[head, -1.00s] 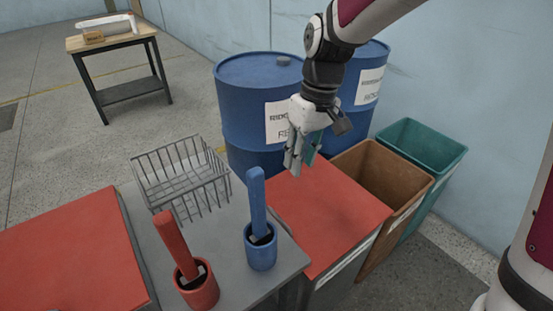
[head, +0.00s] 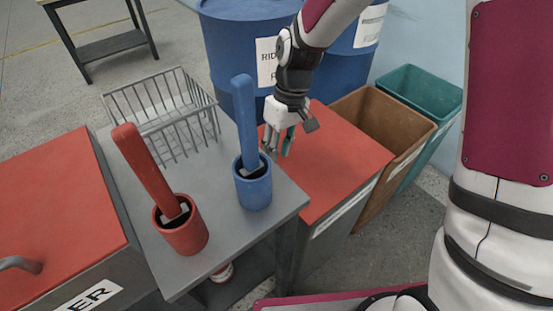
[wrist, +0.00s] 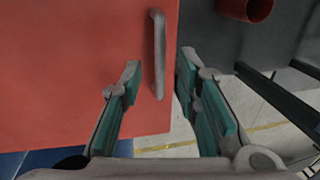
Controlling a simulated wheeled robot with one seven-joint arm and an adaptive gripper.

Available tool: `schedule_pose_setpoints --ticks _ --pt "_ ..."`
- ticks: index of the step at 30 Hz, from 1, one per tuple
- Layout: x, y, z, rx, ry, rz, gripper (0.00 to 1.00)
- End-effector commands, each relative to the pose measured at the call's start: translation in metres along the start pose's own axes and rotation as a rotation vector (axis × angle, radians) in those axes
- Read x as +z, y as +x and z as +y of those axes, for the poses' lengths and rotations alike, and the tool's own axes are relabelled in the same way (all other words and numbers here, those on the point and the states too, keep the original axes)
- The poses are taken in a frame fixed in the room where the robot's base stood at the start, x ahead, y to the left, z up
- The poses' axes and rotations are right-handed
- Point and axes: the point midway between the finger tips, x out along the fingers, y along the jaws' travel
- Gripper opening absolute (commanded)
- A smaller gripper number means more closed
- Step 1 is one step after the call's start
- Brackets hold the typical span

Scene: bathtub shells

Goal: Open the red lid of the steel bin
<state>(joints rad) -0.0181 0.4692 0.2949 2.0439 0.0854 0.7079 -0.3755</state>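The steel bin (head: 335,232) stands right of the grey table, its flat red lid (head: 340,160) lying shut. In the wrist view the red lid (wrist: 70,75) fills the left side, with a slim grey bar handle (wrist: 158,50) near its edge. My gripper (head: 277,143) is over the lid's left edge by the table, pointing down. In the wrist view my gripper (wrist: 159,64) is open, one teal-padded finger on each side of the handle, with visible gaps. Whether the fingertips reach down to the handle's height I cannot tell. The handle is hidden in the head view.
A grey table (head: 215,225) holds a blue holder (head: 253,185), a red holder (head: 182,228) and a wire basket (head: 165,110). Another red-lidded bin (head: 60,220) is at left. Blue drums (head: 235,40) stand behind; brown (head: 385,125) and green (head: 425,92) bins stand right.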

Motion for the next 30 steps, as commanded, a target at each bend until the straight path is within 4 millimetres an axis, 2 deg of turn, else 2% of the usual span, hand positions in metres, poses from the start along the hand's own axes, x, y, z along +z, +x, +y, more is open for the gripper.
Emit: schedule_pose_setpoints --ticks 1,6,17,21,30 --pt "0.0 0.009 0.0 -0.001 0.0 -0.003 0.3" --pt "0.0 0.023 0.0 0.0 0.0 -0.001 0.3" --pt "0.0 0.026 0.0 0.0 0.0 0.0 0.3" --pt "0.0 0.025 0.0 0.0 0.0 0.0 0.0" --pt "0.0 0.024 0.0 -0.002 0.001 0.0 0.0"
